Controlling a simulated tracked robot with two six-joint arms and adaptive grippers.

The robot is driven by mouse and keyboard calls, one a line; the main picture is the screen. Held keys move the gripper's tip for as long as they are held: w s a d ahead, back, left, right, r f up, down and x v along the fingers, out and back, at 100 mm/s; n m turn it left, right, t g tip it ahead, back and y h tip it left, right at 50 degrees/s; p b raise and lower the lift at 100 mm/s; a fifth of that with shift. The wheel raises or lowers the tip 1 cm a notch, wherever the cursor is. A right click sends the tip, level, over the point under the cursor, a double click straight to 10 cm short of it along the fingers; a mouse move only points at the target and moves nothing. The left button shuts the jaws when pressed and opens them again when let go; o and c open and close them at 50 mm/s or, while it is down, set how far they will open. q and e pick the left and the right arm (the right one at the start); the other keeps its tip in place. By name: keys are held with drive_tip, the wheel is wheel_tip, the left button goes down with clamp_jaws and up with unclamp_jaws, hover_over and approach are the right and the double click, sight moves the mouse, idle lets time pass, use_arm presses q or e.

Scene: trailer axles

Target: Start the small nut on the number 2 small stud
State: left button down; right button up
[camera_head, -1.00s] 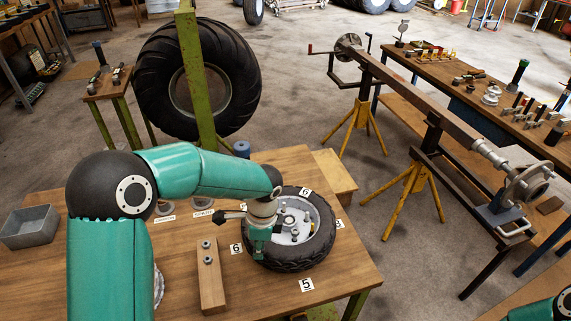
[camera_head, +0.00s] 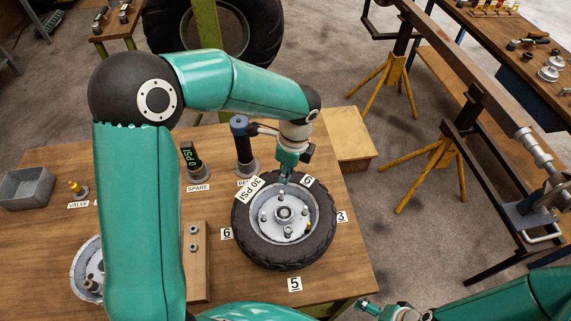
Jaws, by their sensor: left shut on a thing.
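The small tyred wheel (camera_head: 244,233) lies flat on the wooden table, with a pale hub (camera_head: 284,213) and several studs and nuts on it. My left gripper (camera_head: 286,178) points down over the wheel's far side, beyond the hub centre. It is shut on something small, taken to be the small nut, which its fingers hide. I cannot make out a number 2 mark. Two nuts (camera_head: 193,238) sit on a wooden block left of the wheel. My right gripper (camera_head: 368,307) is low at the right, away from the wheel; its jaws are too small to read.
Number cards, such as a 5 (camera_head: 295,284), lie around the wheel. A dark upright gauge (camera_head: 191,160) and a blue-topped post (camera_head: 240,130) stand behind. A grey bin (camera_head: 25,188) is at far left.

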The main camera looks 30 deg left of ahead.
use_arm(q)
drive_tip(key=shift+s+a+r, duration=0.1)
drive_tip(key=shift+s+a, duration=0.25)
drive_tip(key=shift+a, duration=0.15)
drive_tip(key=shift+f, duration=0.25)
wheel_tip(320, 180, down, 4)
drive_tip(key=b, duration=0.3)
drive_tip(key=shift+b, duration=0.3)
drive_tip(key=shift+f+b, duration=0.55)
drive_tip(key=shift+f, duration=0.15)
drive_tip(key=shift+f+b, duration=0.35)
drive_tip(key=shift+f, duration=0.15)
idle(0.4)
drive_tip(key=c, duration=1.5)
unclamp_jaws()
drive_tip(key=shift+c, duration=0.2)
clamp_jaws()
